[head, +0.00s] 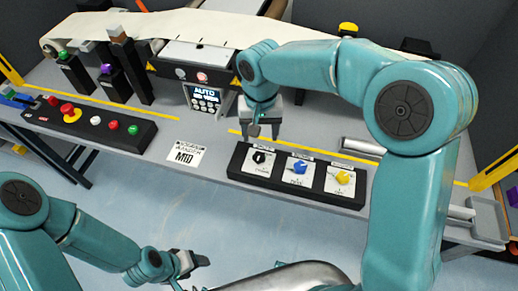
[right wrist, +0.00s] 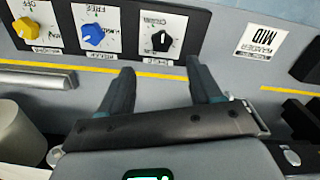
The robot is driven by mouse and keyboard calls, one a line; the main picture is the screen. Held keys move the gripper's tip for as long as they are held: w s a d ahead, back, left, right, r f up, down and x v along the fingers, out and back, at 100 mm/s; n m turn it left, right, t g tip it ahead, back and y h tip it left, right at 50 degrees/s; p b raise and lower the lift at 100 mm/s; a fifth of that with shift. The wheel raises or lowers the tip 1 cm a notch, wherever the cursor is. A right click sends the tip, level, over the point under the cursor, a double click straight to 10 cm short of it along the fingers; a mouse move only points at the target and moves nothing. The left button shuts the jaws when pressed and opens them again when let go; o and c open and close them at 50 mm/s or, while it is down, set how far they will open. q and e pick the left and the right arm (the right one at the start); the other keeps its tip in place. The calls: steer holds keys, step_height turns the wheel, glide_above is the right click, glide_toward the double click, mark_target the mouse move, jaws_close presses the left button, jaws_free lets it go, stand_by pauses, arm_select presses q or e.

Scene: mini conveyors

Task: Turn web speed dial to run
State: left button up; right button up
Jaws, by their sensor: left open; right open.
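A black dial panel (head: 232,166) on the bench front carries a black dial (head: 260,157), a blue dial (head: 299,168) and a yellow dial (head: 343,178), each on a white labelled plate. The labels are too small to tell surely which is the web speed dial. The right wrist view shows the black dial (right wrist: 161,40), blue dial (right wrist: 93,33) and yellow dial (right wrist: 25,27) upside down. My right gripper (head: 265,130) is open and empty, above and just behind the black dial, apart from it. My left gripper (head: 192,266) is open and empty in front of the bench, low.
A button box (head: 88,123) with red and green buttons stands at the left. A MID card (head: 186,156) lies between it and the dial panel. A small display (head: 206,98) and a conveyor belt (head: 160,24) are behind.

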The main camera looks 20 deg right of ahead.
mark_target(259, 156)
step_height(259, 156, down, 9)
steer(key=shift+a+f+p, duration=0.1)
steer(key=shift+f+p, duration=0.1)
steer(key=shift+p, duration=0.15)
steer(key=shift+w+f, duration=0.2)
steer(key=shift+f, duration=0.05)
steer(key=shift+s, duration=0.1)
steer(key=shift+s, duration=0.1)
steer(key=c, duration=1)
steer(key=shift+c, duration=0.2)
